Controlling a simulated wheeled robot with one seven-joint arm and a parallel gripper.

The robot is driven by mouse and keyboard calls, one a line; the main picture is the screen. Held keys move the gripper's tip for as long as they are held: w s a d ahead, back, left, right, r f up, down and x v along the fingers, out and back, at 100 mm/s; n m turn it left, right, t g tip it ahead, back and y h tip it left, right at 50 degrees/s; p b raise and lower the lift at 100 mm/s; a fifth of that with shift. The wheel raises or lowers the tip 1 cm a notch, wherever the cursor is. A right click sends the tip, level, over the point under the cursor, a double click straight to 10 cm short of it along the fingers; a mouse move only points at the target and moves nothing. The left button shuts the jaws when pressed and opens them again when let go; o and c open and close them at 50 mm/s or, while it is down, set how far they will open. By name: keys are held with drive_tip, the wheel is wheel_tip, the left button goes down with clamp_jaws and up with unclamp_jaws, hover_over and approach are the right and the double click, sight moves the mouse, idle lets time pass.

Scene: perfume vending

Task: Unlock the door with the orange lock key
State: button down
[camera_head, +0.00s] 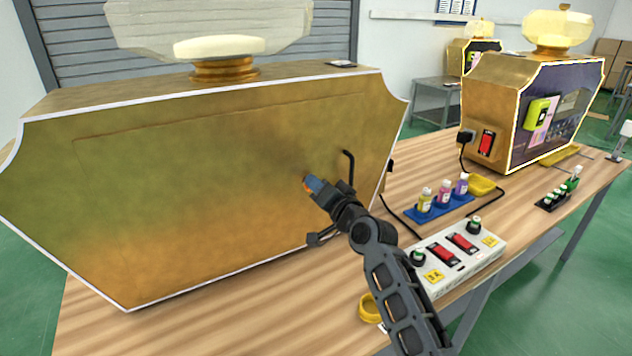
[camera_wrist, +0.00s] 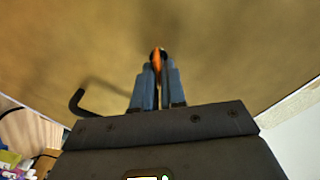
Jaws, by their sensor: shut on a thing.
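The golden vending machine (camera_head: 200,180) stands on the wooden table, its broad panel door facing me. A black bent handle (camera_head: 347,168) sticks out near the door's right side; it also shows in the wrist view (camera_wrist: 78,102). My gripper (camera_head: 312,184) is at the door just left of the handle. Its blue-grey fingers (camera_wrist: 157,82) are shut on the orange key (camera_wrist: 158,61). The key's far end meets a dark round spot on the door, which looks like the lock. The fingers hide most of the key, so I cannot tell how deep it sits.
A white control box (camera_head: 455,258) with red switches stands right of my arm. A blue tray (camera_head: 440,211) of small bottles, a yellow dish (camera_head: 481,185) and a black cable lie behind it. A second golden machine (camera_head: 490,108) stands at the right.

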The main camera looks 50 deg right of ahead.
drive_tip(key=shift+d+f+m+p, duration=0.15)
drive_tip(key=shift+m+p, duration=0.65)
drive_tip(key=shift+m, duration=1.3)
drive_tip(key=shift+f+m+p, duration=0.15)
drive_tip(key=shift+m+p, duration=0.6)
drive_tip(key=shift+m, duration=1.35)
drive_tip(key=c, duration=1.3)
unclamp_jaws()
drive_tip(key=shift+s, duration=0.1)
drive_tip(key=v, duration=0.7)
drive_tip(key=shift+s, duration=0.35)
